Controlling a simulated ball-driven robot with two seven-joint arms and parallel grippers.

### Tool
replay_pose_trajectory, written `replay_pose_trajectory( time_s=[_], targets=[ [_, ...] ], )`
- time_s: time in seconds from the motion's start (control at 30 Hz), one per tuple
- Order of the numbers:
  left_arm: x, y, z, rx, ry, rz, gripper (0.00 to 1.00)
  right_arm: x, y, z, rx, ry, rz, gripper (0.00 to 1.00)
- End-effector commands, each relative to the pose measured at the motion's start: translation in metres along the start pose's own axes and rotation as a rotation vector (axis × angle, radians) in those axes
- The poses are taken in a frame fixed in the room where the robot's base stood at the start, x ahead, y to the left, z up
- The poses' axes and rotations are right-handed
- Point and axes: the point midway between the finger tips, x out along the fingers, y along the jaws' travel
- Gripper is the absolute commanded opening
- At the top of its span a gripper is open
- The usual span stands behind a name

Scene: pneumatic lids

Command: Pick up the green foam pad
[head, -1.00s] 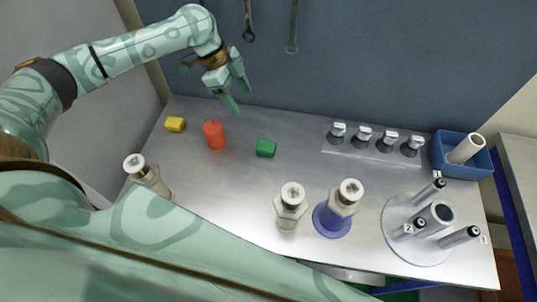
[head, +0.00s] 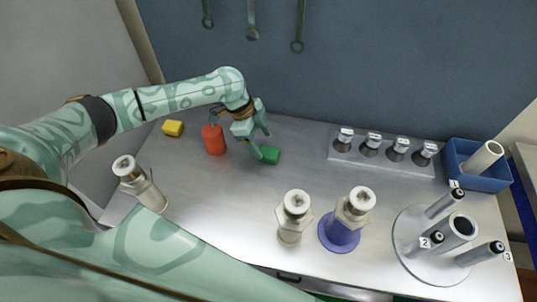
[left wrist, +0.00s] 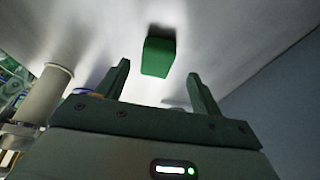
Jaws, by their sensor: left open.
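The green foam pad (head: 270,156) is a small green block lying on the metal table, right of the red cylinder. My left gripper (head: 263,143) is open just above and beside the pad, with its fingers pointing down. In the left wrist view the pad (left wrist: 158,53) lies ahead of the fingertips, roughly in line with the gap between them (left wrist: 158,75). Nothing is between the fingers. My right gripper does not show.
The red cylinder (head: 213,140) stands close left of my left gripper, and a yellow block (head: 173,128) lies farther left. Metal fittings (head: 291,218) stand nearer the front. A rack of several fittings (head: 383,160) and a blue bin (head: 483,180) are at the right.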

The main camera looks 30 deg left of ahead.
Motion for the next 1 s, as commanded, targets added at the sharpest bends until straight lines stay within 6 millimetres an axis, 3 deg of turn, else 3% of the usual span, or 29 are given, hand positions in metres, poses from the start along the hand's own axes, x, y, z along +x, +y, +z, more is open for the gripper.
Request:
replay_pose_trajectory(
  time_s=[0.2, 0.43, 0.47, 0.6, 0.63, 1.0],
  targets=[
    [0.038, 0.005, 0.000, -0.001, 0.001, 0.004, 0.66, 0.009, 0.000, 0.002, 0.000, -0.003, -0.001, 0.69],
    [0.041, 0.005, 0.000, -0.001, 0.000, 0.001, 0.66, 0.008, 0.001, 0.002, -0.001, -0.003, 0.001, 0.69],
    [0.041, 0.005, -0.001, -0.001, 0.000, 0.001, 0.64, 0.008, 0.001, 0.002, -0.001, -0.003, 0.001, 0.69],
    [0.041, 0.005, -0.001, -0.001, 0.000, 0.001, 0.25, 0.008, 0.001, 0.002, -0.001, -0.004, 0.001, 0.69],
    [0.041, 0.005, -0.001, -0.001, 0.000, 0.001, 0.19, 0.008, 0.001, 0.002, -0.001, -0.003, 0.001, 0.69],
    [0.037, 0.004, -0.002, 0.000, 0.000, 0.001, 0.19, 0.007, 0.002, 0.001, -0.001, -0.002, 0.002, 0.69]
  ],
)
